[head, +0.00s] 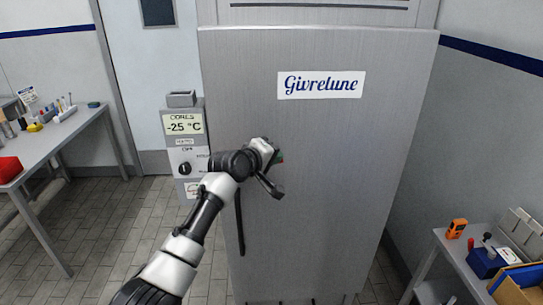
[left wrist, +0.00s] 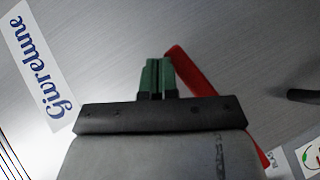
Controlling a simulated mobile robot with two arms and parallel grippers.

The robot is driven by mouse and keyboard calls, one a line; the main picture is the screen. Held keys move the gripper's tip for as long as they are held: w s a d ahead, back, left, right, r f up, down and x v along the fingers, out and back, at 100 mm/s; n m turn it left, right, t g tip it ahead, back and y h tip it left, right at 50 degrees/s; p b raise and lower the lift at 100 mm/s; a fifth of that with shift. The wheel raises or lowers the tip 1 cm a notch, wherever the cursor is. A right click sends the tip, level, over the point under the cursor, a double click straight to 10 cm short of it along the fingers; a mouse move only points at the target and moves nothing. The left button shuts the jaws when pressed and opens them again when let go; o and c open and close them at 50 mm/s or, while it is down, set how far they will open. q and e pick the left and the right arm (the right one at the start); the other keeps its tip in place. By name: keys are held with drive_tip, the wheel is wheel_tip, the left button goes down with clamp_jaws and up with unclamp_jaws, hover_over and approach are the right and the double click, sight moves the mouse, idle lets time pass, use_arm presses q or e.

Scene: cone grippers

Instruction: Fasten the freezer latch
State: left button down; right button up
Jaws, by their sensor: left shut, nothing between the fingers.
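The freezer (head: 330,180) is a tall grey metal cabinet with its door front facing me. Its latch shows in the left wrist view as a red lever (left wrist: 195,78), slanting from the upper middle down to the lower right. In the head view my arm hides it. My left gripper (head: 279,157) is at the left-middle of the door. In the left wrist view its green fingertips (left wrist: 156,75) are together and empty, just left of the lever's upper end. I cannot tell whether they touch it. My right gripper is out of view.
A black vertical handle (head: 240,222) is low on the door's left side. A control box (head: 184,140) reading -25 °C stands left of the freezer. A bench (head: 55,140) with small items is at left, a cluttered table (head: 440,240) at lower right.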

use_arm(q)
drive_tip(key=shift+w+d+f, duration=0.15)
drive_tip(key=shift+d+f, duration=0.05)
drive_tip(key=shift+f, duration=0.35)
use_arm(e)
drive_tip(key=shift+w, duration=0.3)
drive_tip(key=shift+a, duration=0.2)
use_arm(q)
drive_tip(key=s+r, duration=0.7)
drive_tip(key=r, duration=0.4)
drive_tip(key=shift+a+p, duration=0.15)
drive_tip(key=shift+p, duration=0.25)
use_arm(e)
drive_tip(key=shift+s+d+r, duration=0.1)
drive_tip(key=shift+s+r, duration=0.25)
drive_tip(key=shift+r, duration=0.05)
use_arm(q)
drive_tip(key=shift+f, duration=0.1)
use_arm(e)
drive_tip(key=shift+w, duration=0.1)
